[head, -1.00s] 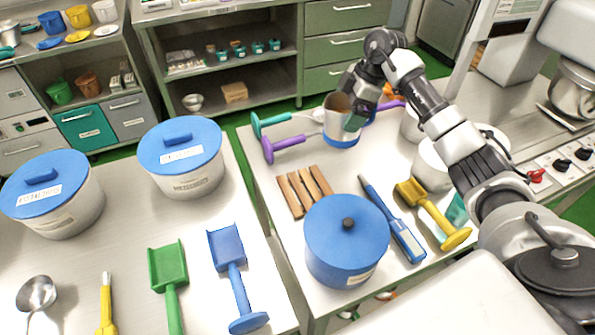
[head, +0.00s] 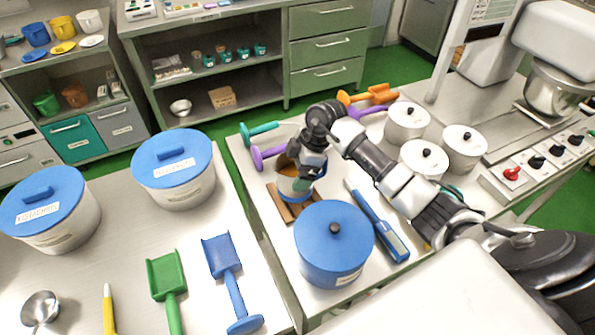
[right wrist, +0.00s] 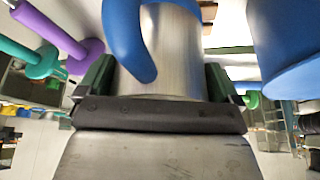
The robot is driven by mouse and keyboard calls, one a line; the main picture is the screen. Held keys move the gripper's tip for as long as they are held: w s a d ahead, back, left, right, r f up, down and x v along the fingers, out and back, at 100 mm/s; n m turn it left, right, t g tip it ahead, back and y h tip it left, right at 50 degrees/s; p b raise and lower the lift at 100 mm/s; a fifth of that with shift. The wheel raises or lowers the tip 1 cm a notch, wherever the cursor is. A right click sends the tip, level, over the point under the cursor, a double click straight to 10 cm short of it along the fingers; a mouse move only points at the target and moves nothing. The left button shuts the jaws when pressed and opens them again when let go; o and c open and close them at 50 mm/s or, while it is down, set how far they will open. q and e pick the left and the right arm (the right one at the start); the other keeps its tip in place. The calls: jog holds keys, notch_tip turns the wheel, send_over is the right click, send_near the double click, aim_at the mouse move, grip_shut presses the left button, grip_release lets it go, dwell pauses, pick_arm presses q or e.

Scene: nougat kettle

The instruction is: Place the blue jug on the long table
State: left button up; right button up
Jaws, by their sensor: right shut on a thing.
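The jug (head: 288,185) is a metal vessel with a blue band at its base and a brown inside. In the right wrist view its metal wall (right wrist: 174,55) and blue handle (right wrist: 124,35) fill the space between the fingers. My right gripper (head: 311,165) is shut on the jug and holds it upright over the slatted wooden trivet (head: 277,205). I cannot tell whether its base touches the trivet. Two metal tables stand side by side, the left one (head: 130,230) and the right one (head: 370,270); which is the long table is unclear. My left gripper is not in view.
A blue-lidded pot (head: 333,245) stands close in front of the jug, with a blue handheld tool (head: 378,222) beside it. Purple (head: 268,155) and teal (head: 262,131) scoops lie behind. Several white lidded pots stand right. The left table has bare metal between its pots and scoops.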

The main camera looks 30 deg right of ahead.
jog(key=shift+f, duration=0.95)
jog(key=o, duration=1.1)
jog(key=shift+f, duration=0.15)
jog(key=b+v, duration=0.1)
jog(key=v, duration=1.1)
jog(key=shift+b, duration=0.35)
